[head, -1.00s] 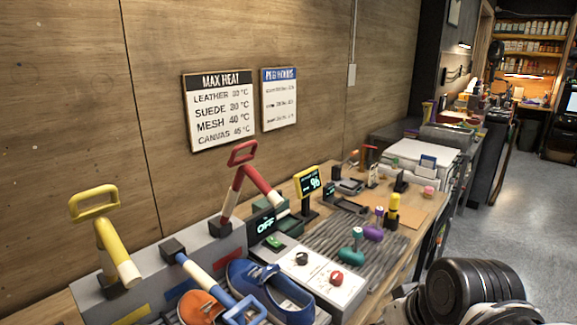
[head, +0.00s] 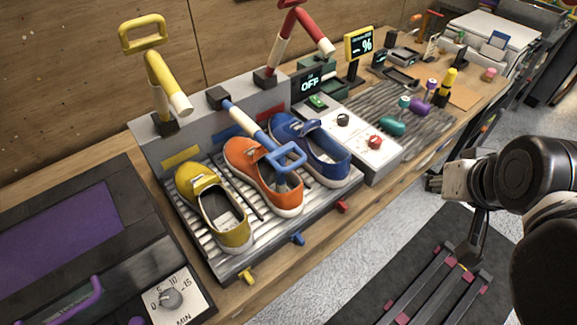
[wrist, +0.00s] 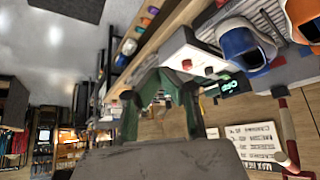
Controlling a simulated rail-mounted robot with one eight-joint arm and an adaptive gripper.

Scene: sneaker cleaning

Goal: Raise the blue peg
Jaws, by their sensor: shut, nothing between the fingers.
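The blue peg (head: 245,122) is a blue-and-white arm hinged at a dark block on the grey back panel. It is lowered, slanting down over the orange shoe (head: 262,170), with its blue loop handle (head: 285,157) above the shoe's opening. The yellow peg (head: 158,75) and red peg (head: 290,30) stand raised on either side. My gripper (wrist: 165,80) is shut and empty in the wrist view, apart from the peg. In the head view my arm is at the right, over the floor; its fingers are not clear there.
A yellow shoe (head: 222,210) and blue shoe (head: 310,150) flank the orange one on the ribbed rack. A white control box (head: 355,135) with a red knob stands right of them. A purple-topped unit (head: 65,225) is at left. The floor in front is partly open.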

